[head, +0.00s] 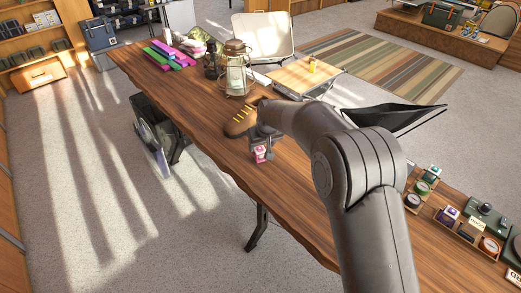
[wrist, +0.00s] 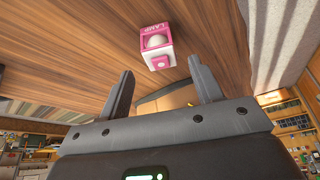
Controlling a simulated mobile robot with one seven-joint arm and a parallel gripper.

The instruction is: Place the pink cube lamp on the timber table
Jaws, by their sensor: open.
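The pink cube lamp (head: 260,154) is a small pink-and-white box marked LAMP. It appears to rest on the long timber table (head: 210,118), close to its front edge; its exact contact with the wood is hard to see. In the wrist view the lamp (wrist: 155,48) shows a pale round bulb and sits just beyond my fingertips, between their lines. My gripper (head: 262,142) is open and empty, above and beside the lamp in the head view. In the wrist view the two fingers (wrist: 163,76) stand wide apart, and neither visibly touches the lamp.
A brown boot (head: 240,120) and a lantern (head: 236,75) stand just behind my gripper. Pink and green folded items (head: 168,55) lie at the table's far end. Small boxes and tins (head: 450,216) stand at the right. Wood left of the lamp is bare.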

